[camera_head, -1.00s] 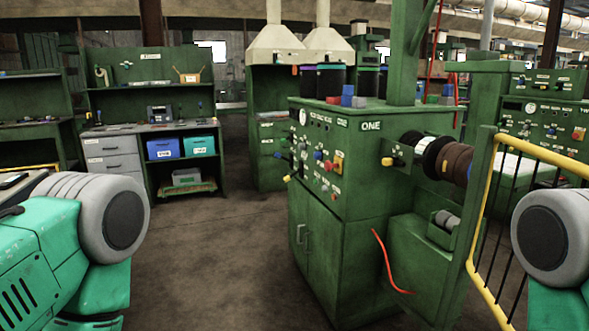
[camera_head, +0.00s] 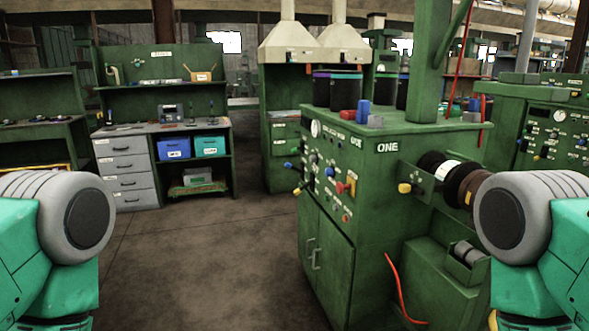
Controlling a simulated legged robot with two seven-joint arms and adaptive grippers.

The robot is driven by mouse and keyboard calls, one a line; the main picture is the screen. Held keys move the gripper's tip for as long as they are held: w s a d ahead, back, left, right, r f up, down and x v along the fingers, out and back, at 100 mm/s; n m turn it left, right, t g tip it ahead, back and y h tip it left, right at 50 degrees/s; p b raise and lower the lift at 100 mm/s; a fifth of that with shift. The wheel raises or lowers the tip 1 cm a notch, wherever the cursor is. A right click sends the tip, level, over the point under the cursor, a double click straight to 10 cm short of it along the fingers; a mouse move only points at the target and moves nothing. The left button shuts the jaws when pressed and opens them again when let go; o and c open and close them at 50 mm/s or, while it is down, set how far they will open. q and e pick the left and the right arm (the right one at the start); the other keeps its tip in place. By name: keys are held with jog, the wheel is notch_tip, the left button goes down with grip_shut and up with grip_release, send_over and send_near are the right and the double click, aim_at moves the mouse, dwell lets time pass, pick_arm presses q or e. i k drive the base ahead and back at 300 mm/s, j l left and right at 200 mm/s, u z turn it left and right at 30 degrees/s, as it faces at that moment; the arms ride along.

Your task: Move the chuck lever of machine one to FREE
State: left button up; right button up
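Machine one (camera_head: 385,205) is a green cabinet right of the middle, with "ONE" on its upper side. Its front panel (camera_head: 328,172) carries a gauge, several knobs and small levers in blue, red and yellow. A yellow-tipped lever (camera_head: 406,188) sticks out on the right side by the dark spool (camera_head: 440,172). The panel lettering is too small to read, so I cannot tell which lever is the chuck lever or how it is set. My arms show at the left and right edges as grey and teal links; neither gripper is in view.
Open concrete floor (camera_head: 215,255) lies in front of and left of machine one. A grey drawer unit (camera_head: 126,170) and green bench stand at the back left. A red hose (camera_head: 398,285) hangs at the machine's lower right. Another green machine (camera_head: 550,135) stands at the far right.

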aim_at(288, 164)
jog(key=i+j+z, duration=0.4)
jog(key=i, duration=0.35)
jog(key=i+j+z, duration=0.4)
jog(key=i+j, duration=0.25)
jog(key=i+j+z, duration=0.4)
jog(key=j, duration=0.6)
jog(key=i, duration=0.1)
